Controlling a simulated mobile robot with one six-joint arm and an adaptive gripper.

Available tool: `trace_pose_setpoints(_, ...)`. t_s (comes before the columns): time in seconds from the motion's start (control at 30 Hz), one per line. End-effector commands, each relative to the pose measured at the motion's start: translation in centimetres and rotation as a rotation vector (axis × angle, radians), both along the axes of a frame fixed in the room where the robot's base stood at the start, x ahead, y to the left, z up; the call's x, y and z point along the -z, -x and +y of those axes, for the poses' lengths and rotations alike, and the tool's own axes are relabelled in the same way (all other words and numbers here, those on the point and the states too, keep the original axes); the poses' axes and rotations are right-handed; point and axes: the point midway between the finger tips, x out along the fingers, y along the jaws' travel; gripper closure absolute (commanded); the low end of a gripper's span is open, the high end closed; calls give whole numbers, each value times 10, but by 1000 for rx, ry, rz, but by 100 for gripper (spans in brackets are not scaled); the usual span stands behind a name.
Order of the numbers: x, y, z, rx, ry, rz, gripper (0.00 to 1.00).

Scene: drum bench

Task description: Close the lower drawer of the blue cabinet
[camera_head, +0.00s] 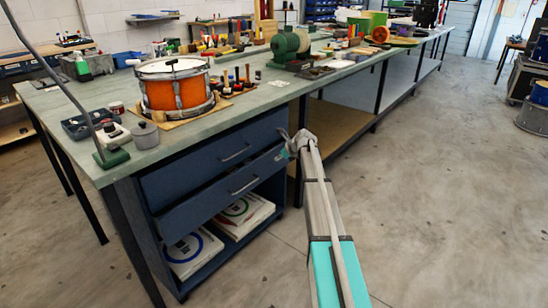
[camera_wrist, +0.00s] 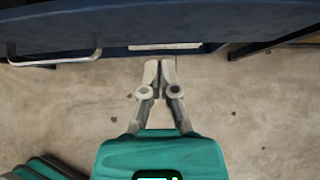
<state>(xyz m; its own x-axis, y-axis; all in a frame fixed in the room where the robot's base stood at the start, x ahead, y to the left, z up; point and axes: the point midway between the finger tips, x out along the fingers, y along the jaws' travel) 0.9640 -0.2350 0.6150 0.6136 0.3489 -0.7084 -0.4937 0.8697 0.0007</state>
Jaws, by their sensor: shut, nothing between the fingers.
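The blue cabinet (camera_head: 138,232) stands under the near end of the bench. Its upper drawer (camera_head: 205,160) looks flush. The lower drawer (camera_head: 205,203) below it, with a metal handle (camera_head: 243,186), appears to stand out a little from the cabinet. My gripper (camera_head: 284,140) is shut and empty, at the right end of the lower drawer's front. In the wrist view my fingertips (camera_wrist: 160,62) point at a dark blue front (camera_wrist: 200,25), with a drawer handle (camera_wrist: 55,58) to their left. Whether they touch it I cannot tell.
An open shelf below the drawers holds flat white boxes (camera_head: 192,252). An orange drum (camera_head: 177,93) and tools stand on the bench top (camera_head: 90,101). The concrete floor (camera_head: 430,180) to the right is clear. A bench leg (camera_head: 299,150) stands close by my gripper.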

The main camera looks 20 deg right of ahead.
Motion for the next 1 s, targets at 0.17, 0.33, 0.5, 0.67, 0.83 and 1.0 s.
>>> trace_pose_setpoints(0.17, -21, 15, -7, 0, 0, 0, 100)
trace_pose_setpoints(0.33, -35, 27, -14, 1, 0, -1, 100)
trace_pose_setpoints(0.5, -48, 38, -20, 0, 0, -1, 100)
trace_pose_setpoints(0.67, -56, 46, -25, -1, -1, -1, 100)
trace_pose_setpoints(0.83, -60, 50, -27, -1, 0, -1, 100)
trace_pose_setpoints(1.0, -60, 51, -28, -1, 0, 0, 100)
